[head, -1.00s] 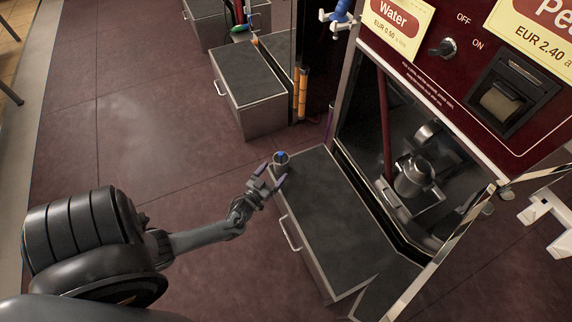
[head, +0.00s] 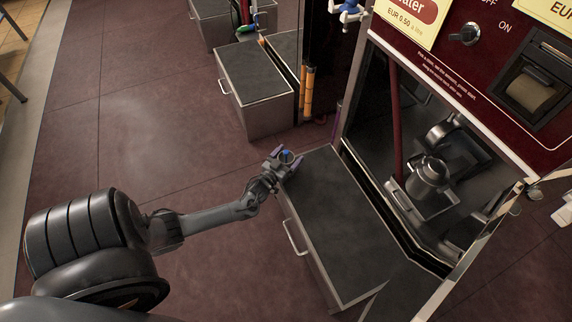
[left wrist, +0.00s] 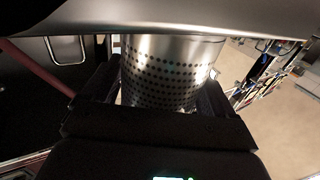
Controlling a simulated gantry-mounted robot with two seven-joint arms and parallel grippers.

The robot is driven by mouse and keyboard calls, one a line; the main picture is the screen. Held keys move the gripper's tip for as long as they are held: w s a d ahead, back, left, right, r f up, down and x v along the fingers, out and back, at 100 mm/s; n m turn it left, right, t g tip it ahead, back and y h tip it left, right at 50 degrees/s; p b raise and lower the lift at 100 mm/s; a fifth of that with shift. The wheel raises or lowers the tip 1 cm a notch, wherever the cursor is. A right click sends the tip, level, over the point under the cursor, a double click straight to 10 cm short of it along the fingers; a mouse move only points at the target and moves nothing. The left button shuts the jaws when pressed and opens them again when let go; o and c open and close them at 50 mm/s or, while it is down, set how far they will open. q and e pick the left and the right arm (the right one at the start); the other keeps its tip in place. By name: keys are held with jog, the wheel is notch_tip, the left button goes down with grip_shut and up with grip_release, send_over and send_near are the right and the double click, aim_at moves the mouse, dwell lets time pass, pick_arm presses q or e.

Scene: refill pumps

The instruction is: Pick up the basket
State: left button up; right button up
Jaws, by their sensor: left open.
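In the left wrist view the basket (left wrist: 170,72) is shiny steel with rows of small holes. My left gripper (head: 284,157) is open, with its purple-tipped fingers around the basket. In the left wrist view the dark fingers lie on both sides of it; whether they touch it I cannot tell. The basket's bottom is hidden there. My right gripper is not in view.
The dark red vending machine (head: 480,100) rises right of the counter, with a steel pot (head: 430,175) in its recess. The counter drawer has a metal handle (head: 295,237). Another cabinet (head: 255,85) stands behind.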

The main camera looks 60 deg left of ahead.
pick_arm(q)
jog(key=shift+d, duration=0.2)
jog(key=shift+c, duration=1.8)
jog(key=shift+a, duration=0.1)
jog(key=c, duration=0.7)
jog(key=shift+r, duration=0.1)
